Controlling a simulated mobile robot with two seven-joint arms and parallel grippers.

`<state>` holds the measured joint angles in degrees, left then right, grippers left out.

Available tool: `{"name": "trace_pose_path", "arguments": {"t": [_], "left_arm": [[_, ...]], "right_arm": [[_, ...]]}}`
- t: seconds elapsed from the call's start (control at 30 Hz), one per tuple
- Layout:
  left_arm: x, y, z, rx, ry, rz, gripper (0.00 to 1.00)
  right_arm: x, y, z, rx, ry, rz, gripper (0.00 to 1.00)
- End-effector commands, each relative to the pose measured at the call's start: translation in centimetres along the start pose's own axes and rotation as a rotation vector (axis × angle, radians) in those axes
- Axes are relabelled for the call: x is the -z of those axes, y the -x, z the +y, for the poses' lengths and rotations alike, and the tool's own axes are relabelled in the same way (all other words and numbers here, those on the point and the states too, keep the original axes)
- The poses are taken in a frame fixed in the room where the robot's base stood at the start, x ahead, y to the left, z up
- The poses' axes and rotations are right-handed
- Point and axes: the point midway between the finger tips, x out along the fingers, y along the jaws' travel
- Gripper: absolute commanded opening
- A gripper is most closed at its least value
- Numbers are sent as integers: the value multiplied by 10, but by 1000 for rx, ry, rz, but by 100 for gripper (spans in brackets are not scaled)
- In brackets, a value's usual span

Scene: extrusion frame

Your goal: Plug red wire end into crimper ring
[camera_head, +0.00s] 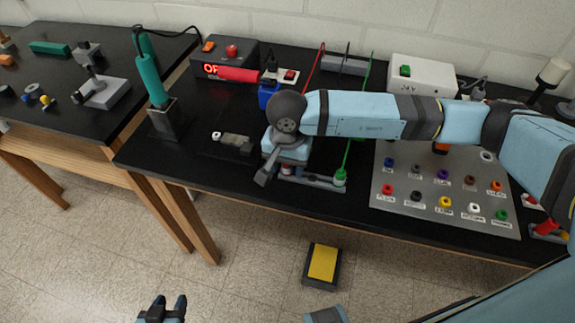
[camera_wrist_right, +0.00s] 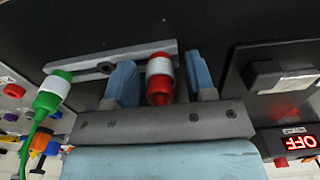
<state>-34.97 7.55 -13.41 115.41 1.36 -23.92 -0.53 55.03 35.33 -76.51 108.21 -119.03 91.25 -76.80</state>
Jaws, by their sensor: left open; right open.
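The red wire end (camera_wrist_right: 159,88), a red cylinder with a white band, stands between the two blue fingers of my right gripper (camera_wrist_right: 161,80) in the right wrist view. The fingers are open, with a gap on each side. In the head view my right gripper (camera_head: 281,172) is low over the table's front part and mostly hides the red end. A grey bar (camera_wrist_right: 133,57) with a dark round hole lies beside it; I cannot tell whether this hole is the crimper ring. A green wire end (camera_wrist_right: 52,92) is at the bar's other end. My left gripper (camera_head: 164,311) is open and empty, below the table.
A labelled panel (camera_head: 440,200) with coloured sockets lies right. A red-handled box (camera_head: 222,62) with a lit OFF display and a white 24V box (camera_head: 422,74) stand at the back. A teal-handled tool (camera_head: 151,78) stands in a dark holder (camera_head: 165,120) left. A yellow pedal (camera_head: 323,263) is on the floor.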

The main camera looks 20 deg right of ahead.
Motion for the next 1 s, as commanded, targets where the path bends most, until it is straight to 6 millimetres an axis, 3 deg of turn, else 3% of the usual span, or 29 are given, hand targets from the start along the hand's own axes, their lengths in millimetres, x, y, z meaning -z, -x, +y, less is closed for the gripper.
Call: {"name": "trace_pose_path", "arguments": {"t": [0.87,1.0], "left_arm": [[-6,-4,0,0,0,1,43],[-6,-4,0,0,0,1,43]], "right_arm": [[0,0,0,0,0,0,50],[0,0,0,0,0,0,18]]}}
